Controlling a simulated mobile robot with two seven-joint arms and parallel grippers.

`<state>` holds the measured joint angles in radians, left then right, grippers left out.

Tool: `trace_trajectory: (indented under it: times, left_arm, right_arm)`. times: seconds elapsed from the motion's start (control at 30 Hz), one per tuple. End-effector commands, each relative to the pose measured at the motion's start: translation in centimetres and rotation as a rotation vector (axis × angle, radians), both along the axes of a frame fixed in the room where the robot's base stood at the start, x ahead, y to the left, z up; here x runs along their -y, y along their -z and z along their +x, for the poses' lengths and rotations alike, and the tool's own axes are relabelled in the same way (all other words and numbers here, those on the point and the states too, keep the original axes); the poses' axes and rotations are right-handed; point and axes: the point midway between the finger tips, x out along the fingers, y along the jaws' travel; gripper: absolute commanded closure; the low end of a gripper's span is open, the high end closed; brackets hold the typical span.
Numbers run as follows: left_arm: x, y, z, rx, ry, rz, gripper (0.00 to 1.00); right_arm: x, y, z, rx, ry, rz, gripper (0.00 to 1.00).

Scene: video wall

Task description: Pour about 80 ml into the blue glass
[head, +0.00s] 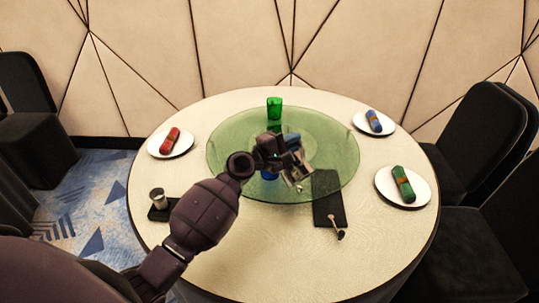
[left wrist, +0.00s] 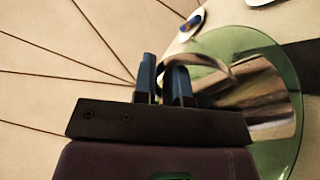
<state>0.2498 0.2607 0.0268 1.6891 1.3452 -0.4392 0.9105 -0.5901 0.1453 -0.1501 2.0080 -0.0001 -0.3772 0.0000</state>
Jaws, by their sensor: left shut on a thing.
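My left gripper (head: 288,150) is above the green glass turntable (head: 232,170) and shut on the handle of a shiny metal jug (head: 296,172). In the left wrist view the gripper's blue fingers (left wrist: 163,82) close on the handle, and the jug's mirror-like body (left wrist: 235,95) shows beyond them. The jug looks tilted; its contents cannot be seen. The blue glass (head: 268,176) is on the turntable, mostly hidden by my left gripper and wrist. It is close to the jug in the picture. I cannot see any stream of liquid. My right gripper is not in view.
A green glass (head: 274,108) stands at the turntable's back. Plates with red (head: 171,139), blue (head: 374,121) and green (head: 403,184) napkin rolls sit around it. A black mat (head: 327,190) lies front right; a shaker-like cup (head: 158,197) stands front left. Dark chairs surround the table.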

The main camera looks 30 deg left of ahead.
Motion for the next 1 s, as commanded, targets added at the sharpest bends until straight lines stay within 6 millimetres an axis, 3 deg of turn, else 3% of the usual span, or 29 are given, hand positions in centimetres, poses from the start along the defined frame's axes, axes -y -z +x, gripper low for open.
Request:
trace_trajectory:
  times: [1.0]
  left_arm:
    - [-1.5,-1.5,0.7,-0.067,0.000,-0.156,1.00]
  right_arm:
    - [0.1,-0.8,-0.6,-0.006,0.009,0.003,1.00]
